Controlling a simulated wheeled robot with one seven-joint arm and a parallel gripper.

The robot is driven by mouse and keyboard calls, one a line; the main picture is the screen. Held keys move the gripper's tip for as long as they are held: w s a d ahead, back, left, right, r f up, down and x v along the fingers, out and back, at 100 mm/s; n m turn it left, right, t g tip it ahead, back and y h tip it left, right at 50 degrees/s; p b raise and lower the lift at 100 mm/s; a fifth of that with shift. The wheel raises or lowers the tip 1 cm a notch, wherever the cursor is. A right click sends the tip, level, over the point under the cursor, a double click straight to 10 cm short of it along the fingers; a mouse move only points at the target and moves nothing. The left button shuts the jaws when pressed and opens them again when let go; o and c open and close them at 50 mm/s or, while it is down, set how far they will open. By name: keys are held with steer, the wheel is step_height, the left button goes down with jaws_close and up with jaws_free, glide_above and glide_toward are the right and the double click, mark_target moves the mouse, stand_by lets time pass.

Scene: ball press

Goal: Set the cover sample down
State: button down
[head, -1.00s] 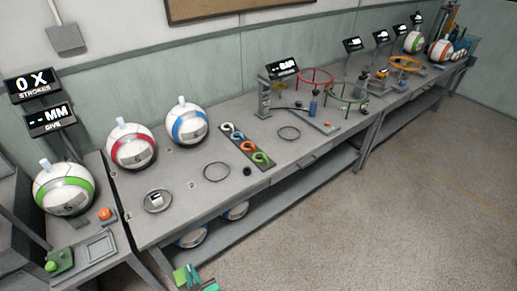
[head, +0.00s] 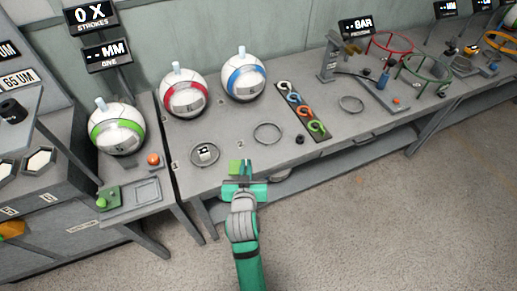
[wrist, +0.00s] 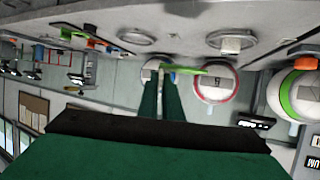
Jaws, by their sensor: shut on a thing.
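A thin, bright green piece, which I take to be the cover sample (head: 236,167), is held at the tip of my gripper (head: 243,181). My gripper is shut on it, just off the front edge of the grey bench. In the wrist view the sample (wrist: 192,70) shows edge-on as a thin green strip sticking out sideways from between the fingertips (wrist: 160,72). The bench beyond fills the top of that view. Part of the sample is hidden by the fingers.
Balls with green (head: 117,131), red (head: 184,96) and blue (head: 243,77) panels stand behind. A round dish (head: 205,153) and an empty ring (head: 267,133) lie near the front edge. A shallow square tray (head: 147,193) is at left, beside a green button (head: 102,203). Hexagonal plates (head: 39,160) lie farther left.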

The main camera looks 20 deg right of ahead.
steer(key=d+x, duration=0.1)
steer(key=x, duration=0.5)
glide_above(252, 164)
step_height(252, 164, down, 6)
steer(key=shift+a+f, duration=0.1)
steer(key=shift+f, duration=1.5)
steer(key=shift+f, duration=0.1)
steer(key=c, duration=1.9)
jaws_free()
steer(key=shift+c, duration=0.2)
